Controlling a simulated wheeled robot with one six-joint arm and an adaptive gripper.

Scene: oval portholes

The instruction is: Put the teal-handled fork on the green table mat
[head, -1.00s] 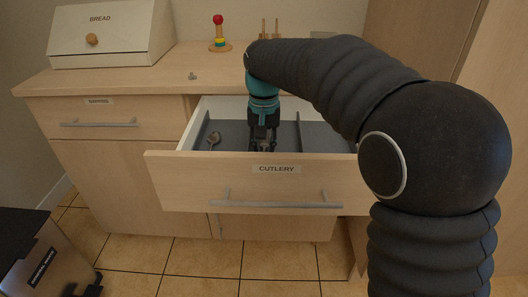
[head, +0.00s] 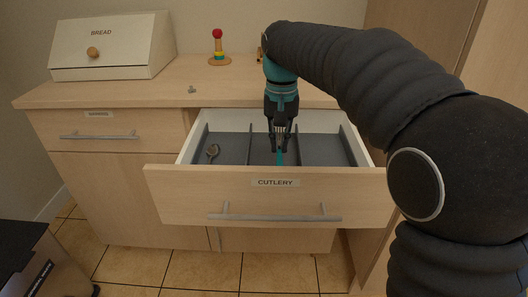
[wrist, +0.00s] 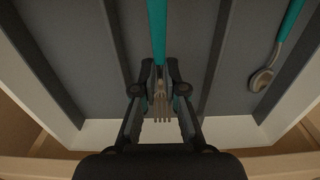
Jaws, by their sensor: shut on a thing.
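My gripper (head: 279,149) is shut on the teal-handled fork (wrist: 157,35) over the middle compartment of the open cutlery drawer (head: 265,188). In the wrist view my gripper (wrist: 157,92) closes around the fork near where the handle meets the metal head, with the tines showing between the fingers. In the head view a bit of the teal handle (head: 280,159) shows below the fingertips. I cannot tell how high the fork is above the drawer floor. The green table mat is in none of the views.
A teal-handled spoon (wrist: 263,78) lies in another compartment, at the drawer's left in the head view (head: 212,152). Dividers and the drawer front surround my gripper. The counter holds a bread box (head: 110,45) and a ring toy (head: 218,48); much of it is clear.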

